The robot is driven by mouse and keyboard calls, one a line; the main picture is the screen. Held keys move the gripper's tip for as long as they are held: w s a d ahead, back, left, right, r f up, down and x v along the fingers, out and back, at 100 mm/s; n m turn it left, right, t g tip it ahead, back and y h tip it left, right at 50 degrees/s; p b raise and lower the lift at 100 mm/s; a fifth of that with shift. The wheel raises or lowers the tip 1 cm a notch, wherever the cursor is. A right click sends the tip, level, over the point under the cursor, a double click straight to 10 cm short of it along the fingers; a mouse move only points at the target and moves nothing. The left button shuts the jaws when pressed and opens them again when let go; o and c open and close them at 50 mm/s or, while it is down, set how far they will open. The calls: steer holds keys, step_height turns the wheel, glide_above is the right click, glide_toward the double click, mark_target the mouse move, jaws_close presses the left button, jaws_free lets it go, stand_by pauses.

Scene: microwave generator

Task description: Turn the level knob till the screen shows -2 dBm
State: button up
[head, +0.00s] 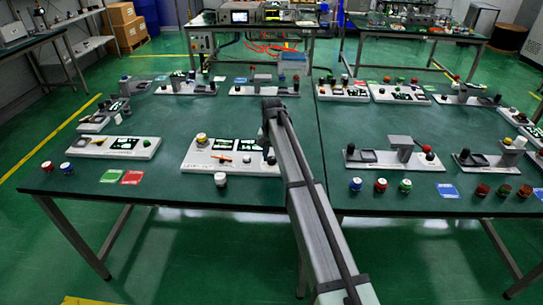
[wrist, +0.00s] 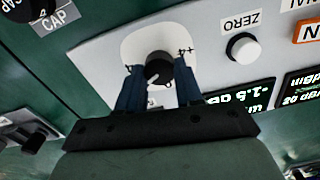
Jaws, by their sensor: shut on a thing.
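The black knob (wrist: 158,68) stands on a pale round dial plate with marks at its edge in the wrist view. My gripper (wrist: 156,76) has its two blue fingers on either side of the knob, shut on it. A lit screen (wrist: 238,101) on the same panel appears upside down and seems to read about -1.5 dBm. In the head view, my gripper (head: 268,148) is at the right end of the white instrument panel (head: 190,160), and the knob there is mostly hidden by it.
A white ZERO button (wrist: 243,48) and a second screen (wrist: 298,90) are beside the knob.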

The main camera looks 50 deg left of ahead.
mark_target(272, 158)
steer(key=shift+m, duration=0.6)
steer(key=o, duration=1)
steer(key=shift+o, duration=0.2)
step_height(272, 158, up, 14)
steer(key=shift+f, duration=0.15)
stand_by(0.4)
